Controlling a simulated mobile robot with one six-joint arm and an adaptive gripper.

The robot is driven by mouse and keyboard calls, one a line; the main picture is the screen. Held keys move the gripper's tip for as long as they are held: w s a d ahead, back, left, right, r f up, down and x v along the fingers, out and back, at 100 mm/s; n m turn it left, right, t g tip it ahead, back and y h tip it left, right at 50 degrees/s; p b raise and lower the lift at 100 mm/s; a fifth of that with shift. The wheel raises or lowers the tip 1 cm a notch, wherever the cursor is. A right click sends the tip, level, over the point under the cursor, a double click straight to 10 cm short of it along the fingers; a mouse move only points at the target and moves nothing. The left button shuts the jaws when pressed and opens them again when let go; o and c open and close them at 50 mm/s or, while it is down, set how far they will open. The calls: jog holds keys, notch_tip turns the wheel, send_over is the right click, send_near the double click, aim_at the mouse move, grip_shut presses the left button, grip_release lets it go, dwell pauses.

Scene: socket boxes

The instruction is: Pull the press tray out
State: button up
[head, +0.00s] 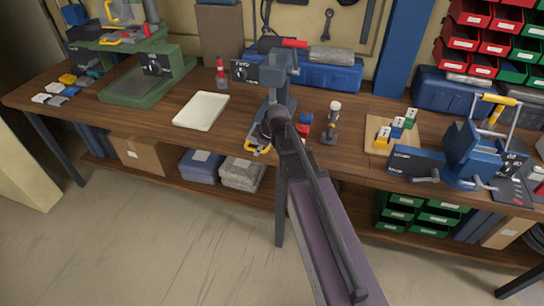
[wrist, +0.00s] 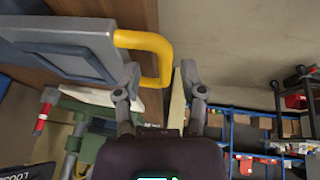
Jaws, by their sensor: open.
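The press tray (wrist: 62,42) is a grey slab with a recessed panel at the upper left of the wrist view. Its yellow loop handle (wrist: 150,40) sticks out to the right. My gripper (wrist: 160,72) is open, with the handle's outer bar between its two fingers as seen there; contact cannot be told. In the head view, the yellow handle (head: 258,150) shows at the bench's front edge, under the middle press (head: 272,85). My arm hides most of the tray and of my gripper there.
A green press (head: 150,80) stands left on the wooden bench (head: 340,160), and a blue clamp device (head: 465,155) stands right. A white tray (head: 201,110) and a small bottle-like tool (head: 331,125) flank the middle press. The floor (head: 170,235) in front is clear.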

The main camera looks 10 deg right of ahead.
jog(key=w+d, duration=0.1)
jog(key=w, duration=0.2)
jog(key=w+d, duration=0.2)
jog(key=w, duration=0.2)
jog(key=w+d, duration=0.2)
jog(key=w, duration=0.1)
jog(key=shift+w+d, duration=0.25)
jog(key=shift+w, duration=0.15)
jog(key=p+v, duration=0.2)
jog(key=shift+s+d+r, duration=0.1)
jog(key=shift+r, duration=0.2)
jog(key=p+v, duration=1.1)
jog(key=s+a+f+m+g+h+b, duration=0.1)
jog(key=s+m, duration=0.5)
jog(key=s, duration=0.6)
jog(key=s+a+f+m+g+h+b, duration=0.1)
jog(key=s+f+m+g+h+b, duration=0.1)
jog(key=s+f+m+b, duration=0.2)
jog(key=shift+s+a+f+m+g+b, duration=0.35)
jog(key=shift+s+f+m, duration=0.9)
jog(key=shift+s, duration=3.05)
jog(key=shift+r+m, duration=0.35)
jog(key=shift+r, duration=0.05)
